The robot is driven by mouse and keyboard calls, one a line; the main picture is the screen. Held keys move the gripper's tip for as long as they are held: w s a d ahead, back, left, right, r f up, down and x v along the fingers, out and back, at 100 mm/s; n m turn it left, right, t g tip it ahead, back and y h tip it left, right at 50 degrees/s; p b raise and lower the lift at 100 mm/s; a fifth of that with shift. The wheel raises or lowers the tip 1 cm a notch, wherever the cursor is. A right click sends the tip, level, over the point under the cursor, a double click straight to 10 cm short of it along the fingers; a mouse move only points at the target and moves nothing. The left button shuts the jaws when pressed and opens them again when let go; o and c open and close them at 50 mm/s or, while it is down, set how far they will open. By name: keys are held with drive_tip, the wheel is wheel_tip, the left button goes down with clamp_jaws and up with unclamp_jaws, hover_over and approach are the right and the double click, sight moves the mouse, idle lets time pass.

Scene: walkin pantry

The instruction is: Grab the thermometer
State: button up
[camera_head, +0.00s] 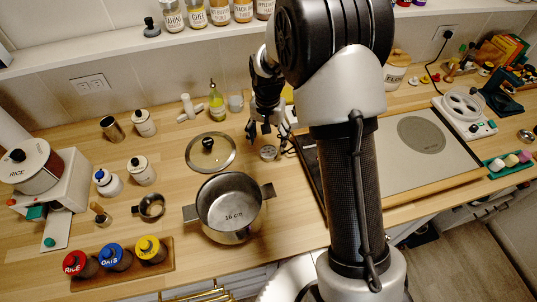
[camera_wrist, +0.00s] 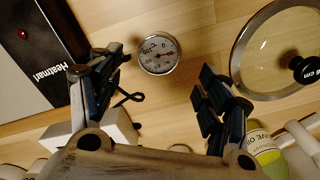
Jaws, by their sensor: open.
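The thermometer (camera_wrist: 158,54) is a small round dial with a silver rim and white face, lying on the wooden counter. In the head view the thermometer (camera_head: 268,153) sits right of the glass lid and left of the hotplate. My gripper (camera_wrist: 164,92) is open and empty, its fingers spread to either side of the dial in the wrist view, with the dial a little beyond the fingertips. In the head view my gripper (camera_head: 267,132) hangs just behind the thermometer, partly hidden by my arm. I cannot tell the exact height of the fingertips above the counter.
A glass lid (camera_head: 211,152) with a black knob lies close to the left. A steel pot (camera_head: 229,208) stands in front of it. The hotplate (camera_head: 405,160) is close on the right. An oil bottle (camera_head: 216,102) stands behind. A dark hooked item (camera_wrist: 126,97) shows by the left finger.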

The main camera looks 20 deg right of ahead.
sight(269, 151)
wheel_tip(269, 151, down, 5)
drive_tip(key=shift+s+f+b, duration=0.1)
drive_tip(key=shift+f+b, duration=0.05)
drive_tip(key=shift+b, duration=0.85)
drive_tip(key=c, duration=1.1)
drive_tip(key=shift+c, duration=0.2)
